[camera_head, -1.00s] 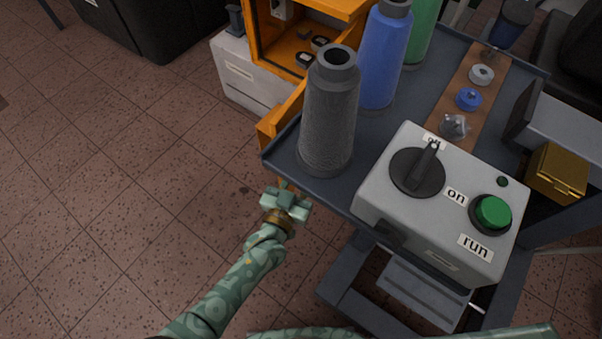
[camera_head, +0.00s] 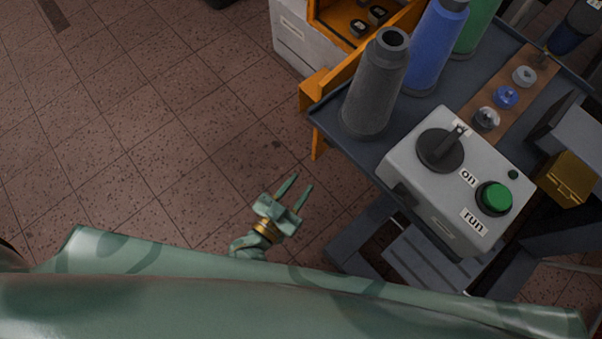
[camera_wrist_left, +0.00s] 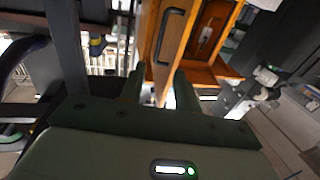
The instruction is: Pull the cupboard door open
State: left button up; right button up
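The orange cupboard (camera_head: 335,30) is at the top of the head view, and its inside shows. Its orange door (camera_head: 345,75) stands swung out from the front, seen nearly edge-on behind the grey cone. In the left wrist view the door (camera_wrist_left: 180,40) shows its face with a dark bar handle (camera_wrist_left: 166,36), and the opening is to its right. My left gripper (camera_head: 300,182) is open and empty, below and left of the door, apart from it. In the wrist view its fingers (camera_wrist_left: 158,85) are spread with the handle beyond them. My right gripper is not in view.
A dark blue trolley top (camera_head: 400,115) stands right of the door. It bears a grey cone (camera_head: 375,85), a blue cone (camera_head: 436,45) and a grey control box (camera_head: 440,195) with a knob and green button. The tiled floor (camera_head: 150,130) at left is clear.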

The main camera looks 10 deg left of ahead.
pick_arm(q)
jog(key=shift+c, duration=0.2)
